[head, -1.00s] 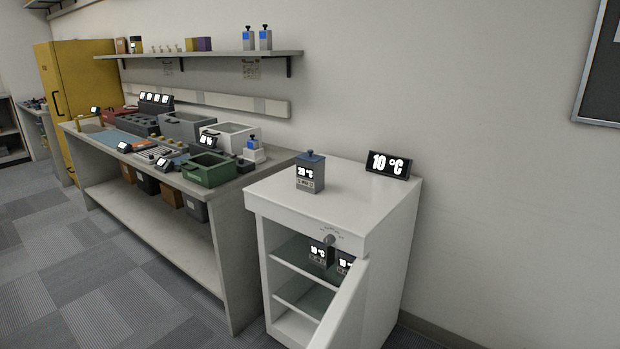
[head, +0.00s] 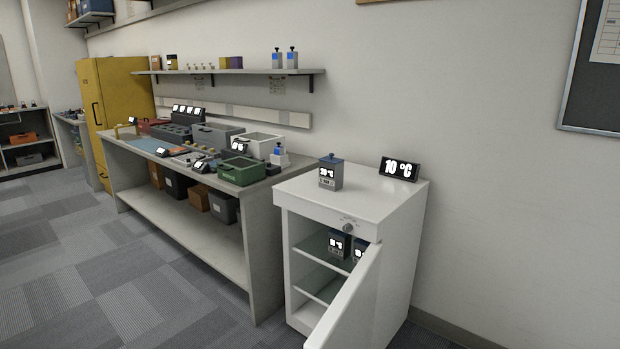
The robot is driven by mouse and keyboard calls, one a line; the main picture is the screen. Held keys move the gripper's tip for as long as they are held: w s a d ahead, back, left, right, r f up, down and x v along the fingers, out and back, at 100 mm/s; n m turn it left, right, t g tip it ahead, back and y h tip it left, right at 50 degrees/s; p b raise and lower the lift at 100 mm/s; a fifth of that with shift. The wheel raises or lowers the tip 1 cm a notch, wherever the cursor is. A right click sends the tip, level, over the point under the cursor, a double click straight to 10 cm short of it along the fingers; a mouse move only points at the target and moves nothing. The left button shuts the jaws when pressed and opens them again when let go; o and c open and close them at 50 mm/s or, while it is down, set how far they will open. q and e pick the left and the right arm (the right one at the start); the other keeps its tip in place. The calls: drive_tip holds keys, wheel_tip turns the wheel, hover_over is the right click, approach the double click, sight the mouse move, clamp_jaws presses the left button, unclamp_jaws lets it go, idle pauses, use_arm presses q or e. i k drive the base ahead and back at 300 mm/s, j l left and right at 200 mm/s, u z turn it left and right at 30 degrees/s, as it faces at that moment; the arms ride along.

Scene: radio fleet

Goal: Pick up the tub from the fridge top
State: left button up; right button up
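The tub (head: 331,173) is a small grey box with a dark blue knobbed lid and a lit display on its front. It stands upright on the white fridge top (head: 365,206), toward the back left of that surface. The fridge door (head: 346,306) is open toward me. Two similar dark tubs with displays sit on the upper glass shelf inside; one (head: 340,243) shows well, the other is partly hidden by the door. Neither of my grippers is in view.
A display reading 10 °C (head: 398,169) stands on the fridge top, right of the tub. A workbench (head: 262,190) with a green bin (head: 241,171) and other gear stands left of the fridge. The open door juts into the floor space; carpet at left is clear.

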sight(331, 176)
drive_tip(key=u, duration=1.4)
drive_tip(key=i+l+u, duration=0.1)
drive_tip(key=i+u, duration=0.15)
drive_tip(key=i, duration=0.95)
drive_tip(key=i+z, duration=0.4)
drive_tip(key=i+j+z, duration=0.15)
drive_tip(key=i+z, duration=0.25)
drive_tip(key=i, duration=0.2)
drive_tip(key=i+z, duration=0.2)
drive_tip(key=z, duration=0.25)
drive_tip(key=i+z, duration=0.2)
drive_tip(key=z, duration=0.3)
drive_tip(key=i+z, duration=0.25)
drive_tip(key=z, duration=0.2)
